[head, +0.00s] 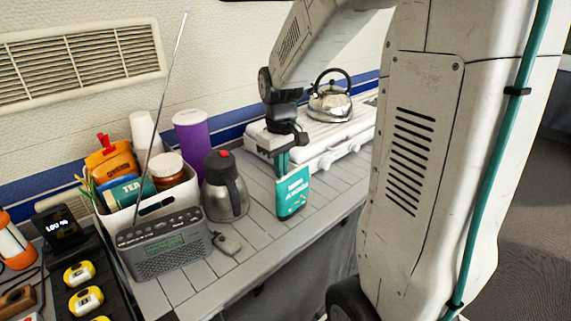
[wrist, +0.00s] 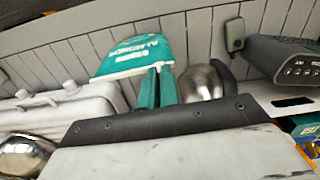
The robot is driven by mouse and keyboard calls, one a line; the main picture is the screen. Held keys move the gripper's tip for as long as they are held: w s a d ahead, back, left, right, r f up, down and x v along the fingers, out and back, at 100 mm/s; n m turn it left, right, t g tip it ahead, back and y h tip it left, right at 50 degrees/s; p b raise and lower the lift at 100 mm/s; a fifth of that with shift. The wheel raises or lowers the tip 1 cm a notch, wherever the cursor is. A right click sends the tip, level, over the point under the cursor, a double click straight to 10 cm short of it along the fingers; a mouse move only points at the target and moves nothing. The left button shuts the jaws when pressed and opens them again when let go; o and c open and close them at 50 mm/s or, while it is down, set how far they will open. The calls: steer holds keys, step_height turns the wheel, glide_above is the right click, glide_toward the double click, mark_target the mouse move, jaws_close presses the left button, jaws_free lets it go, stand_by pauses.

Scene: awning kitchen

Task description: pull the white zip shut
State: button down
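A teal pouch (head: 292,195) with white lettering stands upright on the counter, in front of the white stove. In the wrist view the pouch (wrist: 138,50) shows a pale strip (wrist: 135,70) along its edge nearest me. The zip's slider is too small to make out. My gripper (head: 283,168) points down at the pouch's upper left corner in the head view. In the wrist view its teal fingers (wrist: 158,70) are close together, with their tips at the right end of the pale strip. I cannot tell whether they touch it or hold anything.
A steel flask (head: 225,190), a grey radio (head: 163,245) with a tall antenna, and a white bin (head: 155,207) of goods stand left of the pouch. A kettle (head: 330,102) sits on the stove (head: 320,150) behind. The counter is clear in front of the pouch.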

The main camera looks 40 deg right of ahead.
steer(key=c, duration=1.6)
jaws_free()
steer(key=shift+r, duration=0.1)
step_height(320, 180, up, 8)
steer(key=shift+f, duration=0.2)
